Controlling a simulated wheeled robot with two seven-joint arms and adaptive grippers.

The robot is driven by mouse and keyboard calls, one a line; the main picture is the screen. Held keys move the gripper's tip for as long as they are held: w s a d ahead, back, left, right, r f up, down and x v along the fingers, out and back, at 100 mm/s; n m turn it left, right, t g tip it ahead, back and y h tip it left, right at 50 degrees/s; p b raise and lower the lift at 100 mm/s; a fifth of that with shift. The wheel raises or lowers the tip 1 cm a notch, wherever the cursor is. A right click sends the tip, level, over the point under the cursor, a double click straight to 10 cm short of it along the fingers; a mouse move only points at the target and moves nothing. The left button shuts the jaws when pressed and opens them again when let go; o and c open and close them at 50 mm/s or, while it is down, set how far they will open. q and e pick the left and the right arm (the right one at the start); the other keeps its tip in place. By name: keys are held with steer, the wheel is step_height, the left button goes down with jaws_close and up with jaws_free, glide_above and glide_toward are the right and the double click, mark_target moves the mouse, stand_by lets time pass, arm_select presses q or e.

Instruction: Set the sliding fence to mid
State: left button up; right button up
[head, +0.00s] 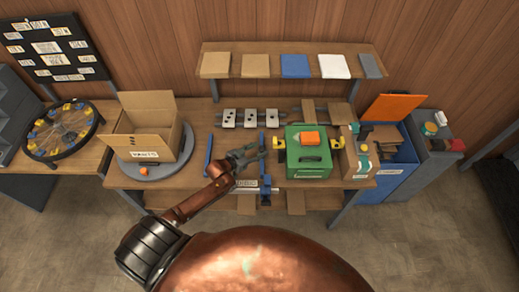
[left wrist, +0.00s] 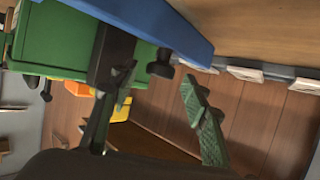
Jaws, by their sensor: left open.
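The sliding fence, a blue upright bar (head: 262,141) with a blue block (head: 265,188) at its near end, stands just left of the green box (head: 308,166). A pale, marked rail (head: 243,185) runs beside the block. My left gripper (head: 250,155) is close to the left side of the blue bar. In the left wrist view its two padded fingers (left wrist: 158,92) are apart. The blue bar (left wrist: 150,18) crosses the top there, and a black knob (left wrist: 160,64) shows between the fingers, with no clear contact. My right gripper is out of view.
Another blue bar (head: 208,155) lies left of the gripper. A white hole plate (head: 250,118) lies behind. An open carton (head: 150,130) on a grey turntable (head: 170,170) is at left. A blue bin (head: 393,180) stands right.

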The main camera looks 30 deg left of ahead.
arm_select(q)
steer(key=shift+w+d+f, duration=0.15)
steer(key=shift+w+d, duration=0.05)
steer(key=shift+w, duration=0.25)
jaws_close()
stand_by(0.3)
